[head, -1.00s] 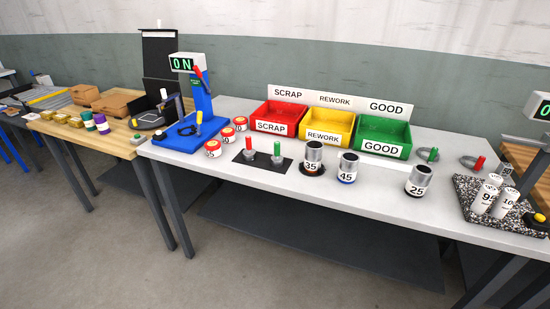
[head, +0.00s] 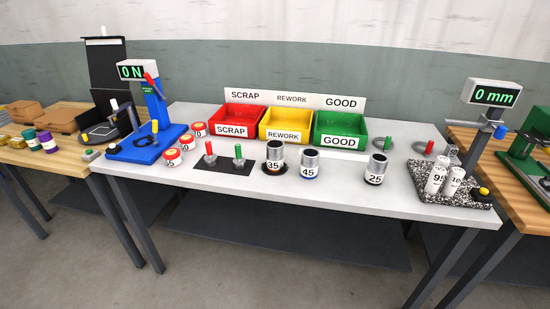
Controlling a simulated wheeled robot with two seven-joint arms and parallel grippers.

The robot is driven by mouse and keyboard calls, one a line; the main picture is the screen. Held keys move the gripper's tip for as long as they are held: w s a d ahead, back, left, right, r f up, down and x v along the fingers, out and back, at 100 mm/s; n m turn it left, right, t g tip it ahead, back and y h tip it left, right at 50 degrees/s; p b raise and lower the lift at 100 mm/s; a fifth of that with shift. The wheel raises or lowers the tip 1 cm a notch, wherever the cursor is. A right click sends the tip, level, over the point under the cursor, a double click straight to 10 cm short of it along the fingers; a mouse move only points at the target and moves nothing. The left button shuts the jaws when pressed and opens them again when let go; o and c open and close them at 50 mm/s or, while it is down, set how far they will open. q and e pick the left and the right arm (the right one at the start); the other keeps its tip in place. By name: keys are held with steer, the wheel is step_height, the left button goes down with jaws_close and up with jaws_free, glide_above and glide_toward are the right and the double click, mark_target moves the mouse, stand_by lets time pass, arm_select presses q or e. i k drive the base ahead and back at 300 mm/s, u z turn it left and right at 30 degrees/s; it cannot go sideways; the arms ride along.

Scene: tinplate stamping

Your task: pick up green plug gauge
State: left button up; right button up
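The green plug gauge (head: 239,155) stands upright on a black mat (head: 222,168) on the white table, beside a similar red-handled gauge (head: 209,152) to its left. Neither of my grippers shows in the head view.
Red (head: 239,114), yellow (head: 284,119) and green (head: 336,124) bins stand behind the gauges. Metal cylinders marked 35 (head: 275,154), 45 (head: 309,163) and 25 (head: 375,168) stand to the right. A blue press-like stand (head: 152,112) is at left; a display gauge stand (head: 493,94) is at right. The front table strip is clear.

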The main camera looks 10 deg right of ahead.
mark_target(239, 163)
steer(key=u, duration=0.4)
steer(key=k, duration=0.55)
steer(key=u, duration=1.05)
steer(key=k, duration=0.85)
steer(key=u, duration=0.55)
steer(key=i, duration=1.6)
steer(key=z, duration=0.35)
steer(key=i, duration=1.65)
steer(key=z, duration=1.5)
steer(key=i, duration=0.95)
steer(key=z, duration=1.05)
